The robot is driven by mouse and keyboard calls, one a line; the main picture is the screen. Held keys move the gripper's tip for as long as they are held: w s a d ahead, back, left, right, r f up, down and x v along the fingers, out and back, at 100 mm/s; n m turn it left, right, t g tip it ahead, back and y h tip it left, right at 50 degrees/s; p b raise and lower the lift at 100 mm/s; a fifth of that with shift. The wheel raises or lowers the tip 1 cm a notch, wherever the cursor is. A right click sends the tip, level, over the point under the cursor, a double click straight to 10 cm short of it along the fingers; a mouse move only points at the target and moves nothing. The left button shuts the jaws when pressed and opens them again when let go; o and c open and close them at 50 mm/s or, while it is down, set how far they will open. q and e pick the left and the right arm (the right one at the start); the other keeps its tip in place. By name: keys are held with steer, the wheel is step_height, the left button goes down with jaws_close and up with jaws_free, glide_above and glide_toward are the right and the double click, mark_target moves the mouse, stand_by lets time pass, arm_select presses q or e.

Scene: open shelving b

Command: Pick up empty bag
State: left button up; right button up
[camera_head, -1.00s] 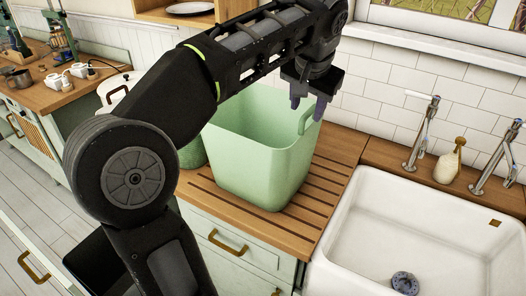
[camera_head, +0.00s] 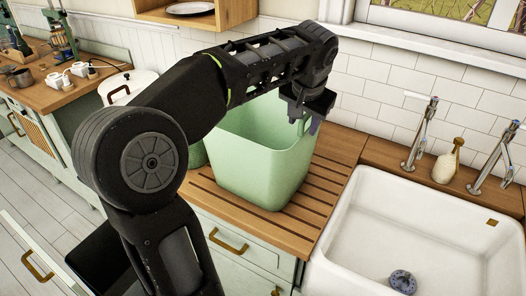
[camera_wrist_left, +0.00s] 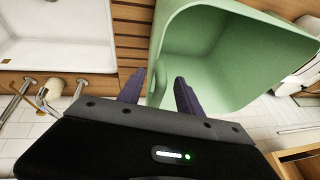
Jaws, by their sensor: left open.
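The empty bag (camera_head: 262,168) is a light green, open-topped, bin-like container standing upright on the slatted wooden counter. My left gripper (camera_head: 304,122) is open at the bag's right rim, by the handle opening, with its fingers pointing down. In the left wrist view the bag (camera_wrist_left: 222,55) fills the upper right and its inside looks empty. There the bag's near wall edge appears between the two fingers of the left gripper (camera_wrist_left: 158,78). I cannot tell whether either finger touches it. My arm hides part of the bag's far left rim. My right gripper is not in view.
A white sink (camera_head: 440,225) with a small blue-grey ring-shaped thing (camera_head: 402,282) in it lies to the right. Taps and a cream soap bottle (camera_head: 446,165) stand behind it. A green container (camera_head: 197,155) stands left of the bag, and a white lidded pot (camera_head: 124,86) is farther left.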

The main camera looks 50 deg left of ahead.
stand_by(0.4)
arm_select(q)
jaws_close()
stand_by(1.3)
